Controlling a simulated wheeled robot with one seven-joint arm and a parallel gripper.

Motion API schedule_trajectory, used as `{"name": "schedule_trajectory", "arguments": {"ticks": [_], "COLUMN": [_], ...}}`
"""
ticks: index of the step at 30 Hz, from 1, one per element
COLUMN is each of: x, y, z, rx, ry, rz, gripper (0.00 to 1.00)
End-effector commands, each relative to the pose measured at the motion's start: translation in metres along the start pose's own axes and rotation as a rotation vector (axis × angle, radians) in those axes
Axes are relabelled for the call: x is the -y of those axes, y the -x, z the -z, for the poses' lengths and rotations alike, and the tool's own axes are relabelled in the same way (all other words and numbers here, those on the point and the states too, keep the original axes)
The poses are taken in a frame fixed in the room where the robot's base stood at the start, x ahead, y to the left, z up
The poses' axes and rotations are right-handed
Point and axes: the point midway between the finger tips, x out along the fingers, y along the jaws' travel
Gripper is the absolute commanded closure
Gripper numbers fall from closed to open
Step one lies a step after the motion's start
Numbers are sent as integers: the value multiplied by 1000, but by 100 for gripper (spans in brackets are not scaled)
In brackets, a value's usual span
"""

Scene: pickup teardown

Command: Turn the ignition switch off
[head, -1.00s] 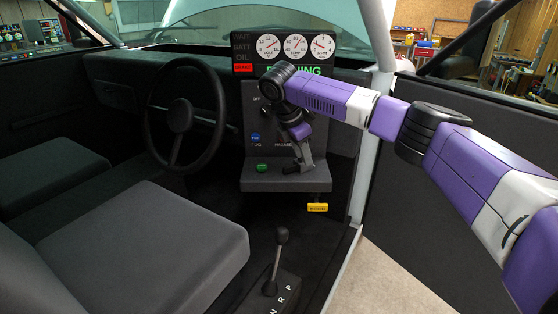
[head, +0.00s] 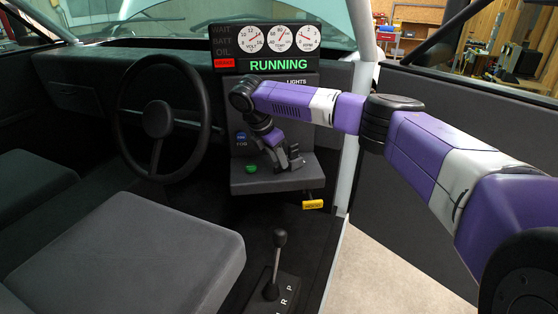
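The ignition switch is not visible; my arm covers much of the control panel (head: 245,180) where the switches sit. My gripper (head: 296,166) is low in front of the panel, just above its lower ledge (head: 285,183). Its fingers point down and to the right. They are small and dark here, and I cannot tell whether they are open or shut, or whether they touch anything. The display (head: 278,65) above the panel reads RUNNING in green, with a red lamp (head: 224,63) lit at its left.
A green button (head: 251,169) is on the ledge and a blue button (head: 241,136) on the panel. A yellow HOOD pull (head: 313,204) hangs below. The steering wheel (head: 158,118) is left, the gear lever (head: 277,262) below, the seat (head: 158,252) lower left.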

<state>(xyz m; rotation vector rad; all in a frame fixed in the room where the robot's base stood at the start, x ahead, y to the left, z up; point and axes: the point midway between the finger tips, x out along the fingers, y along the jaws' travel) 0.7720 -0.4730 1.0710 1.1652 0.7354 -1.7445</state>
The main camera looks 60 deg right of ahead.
Motion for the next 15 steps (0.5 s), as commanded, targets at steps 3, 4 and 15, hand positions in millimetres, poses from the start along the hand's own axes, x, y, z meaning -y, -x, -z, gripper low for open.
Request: {"name": "schedule_trajectory", "arguments": {"ticks": [3,4,15], "x": [0,0,0], "y": [-12,-14,-20], "z": [0,0,0], "rx": [0,0,0], "ry": [0,0,0], "rz": [0,1,0], "gripper": [67,67,69]}}
